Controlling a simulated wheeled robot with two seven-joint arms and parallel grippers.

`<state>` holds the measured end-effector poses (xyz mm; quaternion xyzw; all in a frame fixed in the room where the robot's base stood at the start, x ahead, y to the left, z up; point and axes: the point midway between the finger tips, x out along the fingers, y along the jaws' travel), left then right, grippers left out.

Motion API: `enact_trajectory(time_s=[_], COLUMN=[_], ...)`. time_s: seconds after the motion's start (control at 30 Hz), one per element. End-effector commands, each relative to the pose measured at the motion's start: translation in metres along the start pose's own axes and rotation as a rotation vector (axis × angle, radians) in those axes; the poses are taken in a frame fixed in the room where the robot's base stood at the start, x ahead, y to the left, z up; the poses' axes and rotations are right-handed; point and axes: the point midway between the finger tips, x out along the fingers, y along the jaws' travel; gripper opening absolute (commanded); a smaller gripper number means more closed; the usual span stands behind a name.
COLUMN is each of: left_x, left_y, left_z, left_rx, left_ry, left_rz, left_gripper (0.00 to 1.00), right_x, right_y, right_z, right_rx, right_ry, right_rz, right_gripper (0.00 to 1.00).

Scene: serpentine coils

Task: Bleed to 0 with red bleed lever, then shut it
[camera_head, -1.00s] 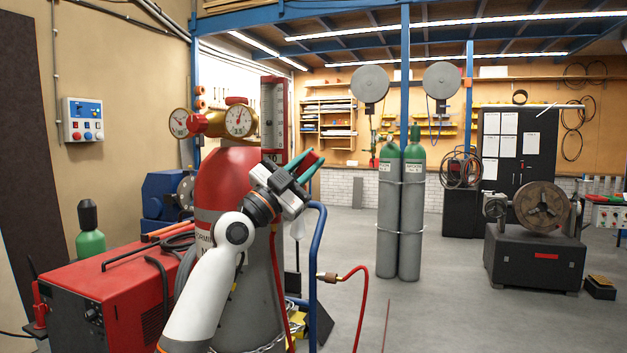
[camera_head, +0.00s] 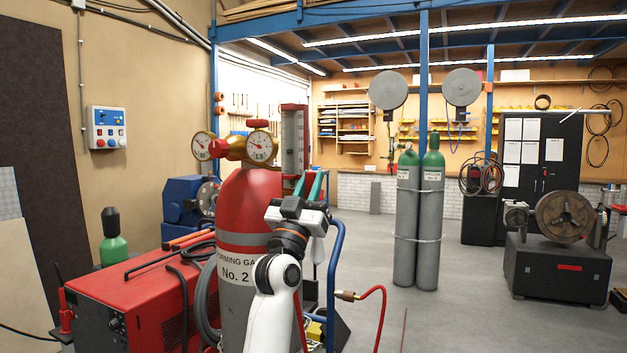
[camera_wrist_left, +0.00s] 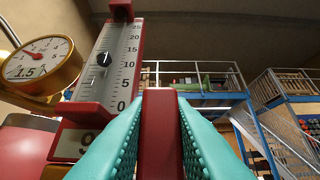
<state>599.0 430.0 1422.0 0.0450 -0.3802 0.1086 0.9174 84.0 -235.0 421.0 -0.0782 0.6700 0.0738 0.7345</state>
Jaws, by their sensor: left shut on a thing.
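The red bleed lever (camera_wrist_left: 160,130) shows as a red bar between my teal fingertips in the left wrist view. My left gripper (camera_head: 312,186) is shut on it, just right of the flowmeter; its fingers also fill the bottom of the wrist view (camera_wrist_left: 160,145). In the head view the regulator gauge (camera_head: 260,147) sits atop the red-shouldered cylinder (camera_head: 247,205). The lever is mostly hidden there.
A red welding machine (camera_head: 130,305) stands left of the cylinder. A blue trolley rail (camera_head: 336,260) and a red hose (camera_head: 378,300) are close on the right. Two green-topped cylinders (camera_head: 420,220) stand farther back. The floor between is open.

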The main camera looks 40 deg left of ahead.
Motion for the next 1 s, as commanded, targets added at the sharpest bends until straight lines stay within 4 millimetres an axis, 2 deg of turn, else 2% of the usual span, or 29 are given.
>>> enact_trajectory(time_s=[0.47,0.5,0.63,1.0], left_x=[-0.0007,-0.0007,-0.0006,0.0002], left_y=[0.0007,0.0007,0.0009,0.0030], left_z=[-0.0020,-0.0020,-0.0017,0.0007], left_rx=[-0.016,-0.016,-0.014,-0.009], left_ry=[0.004,0.004,0.003,-0.002], left_rz=[0.010,0.010,0.011,0.014], left_gripper=[0.00,0.21,0.42,0.42], right_x=[-0.0011,-0.0011,-0.0012,-0.0015], right_y=[-0.0003,-0.0003,-0.0003,-0.0006], right_z=[0.0000,0.0000,0.0000,-0.0001], right_rx=[0.000,0.000,0.000,0.000], right_ry=[0.000,0.000,0.000,0.000], right_rz=[0.000,0.000,0.000,-0.001], right_gripper=[0.36,0.36,0.36,0.36])
